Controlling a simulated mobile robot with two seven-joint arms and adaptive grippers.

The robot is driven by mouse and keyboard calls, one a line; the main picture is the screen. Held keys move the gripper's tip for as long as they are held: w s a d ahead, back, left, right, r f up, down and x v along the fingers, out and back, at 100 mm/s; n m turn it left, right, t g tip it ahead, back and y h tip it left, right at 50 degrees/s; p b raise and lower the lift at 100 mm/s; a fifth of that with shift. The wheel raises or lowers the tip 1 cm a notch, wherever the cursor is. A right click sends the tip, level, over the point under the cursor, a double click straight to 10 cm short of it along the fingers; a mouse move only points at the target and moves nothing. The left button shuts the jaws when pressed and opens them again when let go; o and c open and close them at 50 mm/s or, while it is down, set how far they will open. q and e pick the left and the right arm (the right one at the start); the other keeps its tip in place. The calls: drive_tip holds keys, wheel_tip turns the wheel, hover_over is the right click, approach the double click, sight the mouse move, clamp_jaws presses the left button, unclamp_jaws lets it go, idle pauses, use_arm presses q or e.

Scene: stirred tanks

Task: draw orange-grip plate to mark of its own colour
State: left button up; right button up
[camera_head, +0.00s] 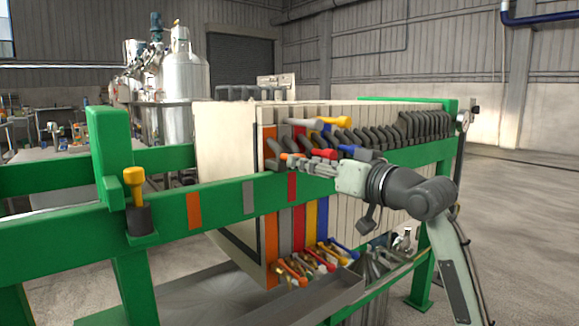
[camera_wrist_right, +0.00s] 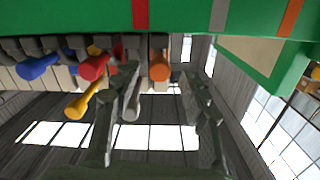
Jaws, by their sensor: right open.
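The orange-grip plate (camera_head: 271,203) is the front one of the stack, with an orange stripe down its edge. Its orange grip (camera_wrist_right: 159,66) shows between the two open fingers of my right gripper (camera_wrist_right: 157,85); no contact is visible. In the head view only a bit of orange (camera_head: 284,156) shows by the fingertips of my right gripper (camera_head: 300,161). The orange mark (camera_head: 194,211) is on the green rail, well left of the plate; it also shows in the wrist view (camera_wrist_right: 290,17). My left gripper is not in view.
A grey grip (camera_wrist_right: 131,106), a red grip (camera_wrist_right: 94,66), a yellow grip (camera_wrist_right: 83,101) and a blue grip (camera_wrist_right: 38,66) sit close beside it. The rail also carries a grey mark (camera_head: 249,197) and a red mark (camera_head: 292,187). A yellow-topped handle (camera_head: 135,184) stands at the rail's left.

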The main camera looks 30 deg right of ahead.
drive_tip(key=shift+w+a, duration=0.15)
drive_tip(key=shift+w, duration=2)
drive_tip(key=shift+f, duration=0.1)
clamp_jaws()
